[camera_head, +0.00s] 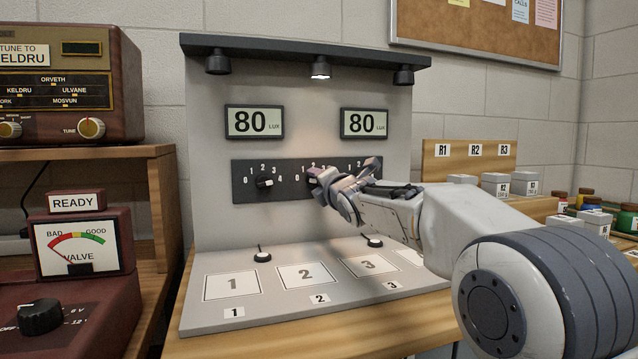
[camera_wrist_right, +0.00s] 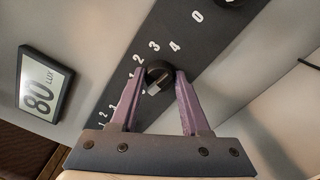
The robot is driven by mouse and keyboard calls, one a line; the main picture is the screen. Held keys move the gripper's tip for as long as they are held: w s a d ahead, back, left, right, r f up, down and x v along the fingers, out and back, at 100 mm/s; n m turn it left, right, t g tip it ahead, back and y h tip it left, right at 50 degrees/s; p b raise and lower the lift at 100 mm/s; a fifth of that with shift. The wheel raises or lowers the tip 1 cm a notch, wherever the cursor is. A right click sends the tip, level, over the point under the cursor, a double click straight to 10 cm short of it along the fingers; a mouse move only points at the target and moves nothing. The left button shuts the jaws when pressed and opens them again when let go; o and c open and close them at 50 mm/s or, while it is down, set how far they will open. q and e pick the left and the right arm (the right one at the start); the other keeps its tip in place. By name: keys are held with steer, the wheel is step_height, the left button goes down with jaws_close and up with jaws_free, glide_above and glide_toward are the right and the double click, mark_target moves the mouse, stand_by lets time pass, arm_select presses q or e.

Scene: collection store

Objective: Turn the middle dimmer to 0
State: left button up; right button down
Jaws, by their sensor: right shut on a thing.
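The grey display stand carries a dark dimmer panel (camera_head: 241,194) with a row of black knobs. The left dimmer knob (camera_head: 265,182) is uncovered, with numbers 0 to 4 around it. My right gripper (camera_head: 318,182) reaches in from the right and covers much of the middle dimmer. In the right wrist view its two purple fingers (camera_wrist_right: 160,75) are shut on the black middle dimmer knob (camera_wrist_right: 158,70), one on each side. The numbers 2, 3 and 4 show beside this knob; I cannot tell its exact setting. The right dimmer is hidden behind my gripper. My left gripper is out of view.
Two lux displays, left (camera_head: 254,122) and right (camera_head: 364,123), both read 80. Of three lamps overhead, the middle one (camera_head: 320,70) is visibly lit. Two small sensors (camera_head: 262,255) stand on the base. A radio (camera_head: 70,70) and a meter box (camera_head: 82,247) stand at left.

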steer(key=shift+c, duration=1.9)
jaws_free()
steer(key=shift+f, duration=0.1)
steer(key=b+v, duration=0.2)
steer(key=v, duration=0.8)
steer(key=shift+s, duration=0.2)
